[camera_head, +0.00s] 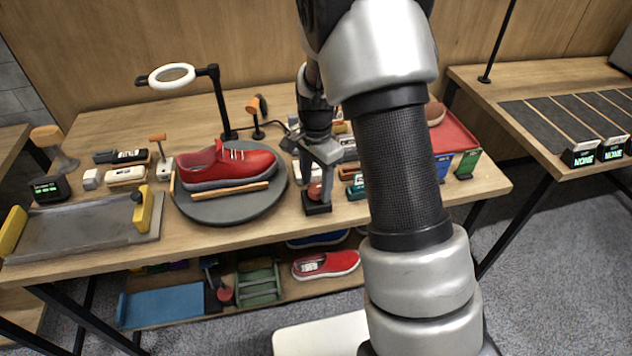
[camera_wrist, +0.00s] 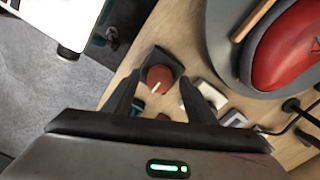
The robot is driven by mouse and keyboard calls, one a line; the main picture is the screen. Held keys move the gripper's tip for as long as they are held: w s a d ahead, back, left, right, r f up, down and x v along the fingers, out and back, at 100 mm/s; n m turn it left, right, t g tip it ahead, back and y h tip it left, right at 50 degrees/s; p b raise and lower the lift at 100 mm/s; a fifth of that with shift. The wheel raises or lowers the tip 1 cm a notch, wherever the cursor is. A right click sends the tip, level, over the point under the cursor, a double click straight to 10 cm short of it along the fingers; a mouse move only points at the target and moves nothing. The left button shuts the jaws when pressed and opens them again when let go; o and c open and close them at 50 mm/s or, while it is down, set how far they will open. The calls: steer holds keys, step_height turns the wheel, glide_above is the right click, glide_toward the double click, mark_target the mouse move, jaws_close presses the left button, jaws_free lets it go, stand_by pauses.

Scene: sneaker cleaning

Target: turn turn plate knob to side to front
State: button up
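The turn plate (camera_head: 235,213) is a dark grey disc on the workbench, with a red sneaker (camera_head: 228,165) on it. The turn plate knob (camera_head: 315,191) is a small round red-brown dial on a black base (camera_head: 317,208), right of the plate. In the wrist view the knob (camera_wrist: 158,75) shows a short white mark on its face. My gripper (camera_head: 317,180) is over the knob, pointing down. In the wrist view my gripper's fingers (camera_wrist: 160,88) are apart, one on each side of the knob, with gaps visible. I cannot tell whether either finger touches it.
A ring lamp (camera_head: 172,76) stands behind the plate. A grey tray with yellow handles (camera_head: 80,228) lies left. Small boxes and tools crowd the bench around the knob. A red tray (camera_head: 455,135) is at the right. A lower shelf holds another red shoe (camera_head: 325,265).

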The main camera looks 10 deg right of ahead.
mark_target(316, 187)
steer(key=shift+r, duration=0.1)
step_height(316, 187, up, 17)
steer(key=p, duration=0.1)
stand_by(0.4)
steer(key=shift+r, duration=0.1)
steer(key=s+r+n+t+p, duration=0.2)
steer(key=s+r+n, duration=0.4)
steer(key=s, duration=0.5)
steer(key=s+r+n+t+p, duration=0.3)
steer(key=s+r+n, duration=0.3)
steer(key=s+r, duration=0.3)
steer(key=s+p, duration=0.1)
steer(key=s, duration=0.2)
steer(key=shift+r+n+t, duration=0.3)
steer(key=shift+s, duration=0.1)
